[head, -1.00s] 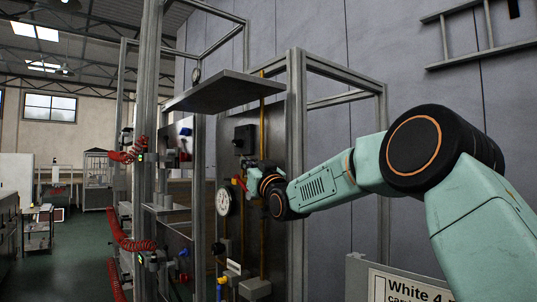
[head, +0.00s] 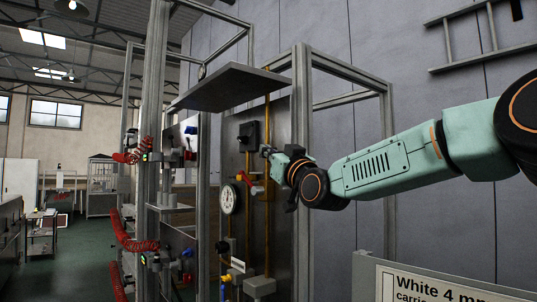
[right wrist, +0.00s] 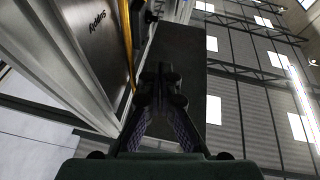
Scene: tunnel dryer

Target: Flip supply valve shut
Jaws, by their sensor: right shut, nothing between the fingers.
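A small red-handled valve (head: 247,180) sits on the panel just right of and above the round white gauge (head: 229,199), at the orange pipes. Its red handle slants down to the right. My right gripper (head: 265,151) is above and to the right of the handle, with a visible gap. In the right wrist view its fingers (right wrist: 160,72) are shut with nothing between them, and the valve does not show there. My left gripper is in neither view.
A black box (head: 248,137) is on the panel close to my right gripper. A grey shelf (head: 230,88) juts out above. A vertical frame post (head: 301,110) stands right of the panel. Red coiled hoses (head: 136,243) hang at the left. A sign (head: 440,286) stands low at the right.

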